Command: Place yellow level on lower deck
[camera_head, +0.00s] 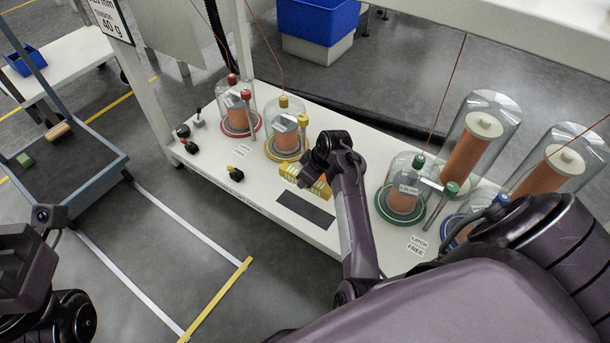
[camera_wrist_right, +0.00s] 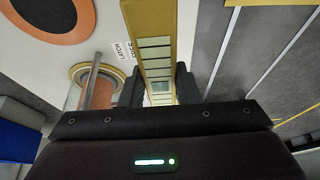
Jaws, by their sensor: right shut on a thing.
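The yellow level (camera_head: 294,172) is held over the white bench, above a dark rectangular patch (camera_head: 306,209). My right gripper (camera_head: 316,176) is shut on it. In the right wrist view the level (camera_wrist_right: 153,20) is a long yellow bar with pale windows, gripped between both dark fingers (camera_wrist_right: 160,88). Part of it is hidden by my gripper in the head view. A low grey-blue cart deck (camera_head: 85,165) with a dark surface stands at the left; I cannot tell if this is the lower deck. My left arm's end (camera_head: 25,268) is at the lower left, its fingers not clear.
A green block (camera_head: 25,160) and a tan block (camera_head: 58,131) lie on the cart deck. Glass-domed spools with red (camera_head: 238,112), yellow (camera_head: 285,137) and green (camera_head: 404,190) bases stand on the bench (camera_head: 262,190). Small black-knobbed items (camera_head: 236,174) sit near its front edge. Floor lies between bench and cart.

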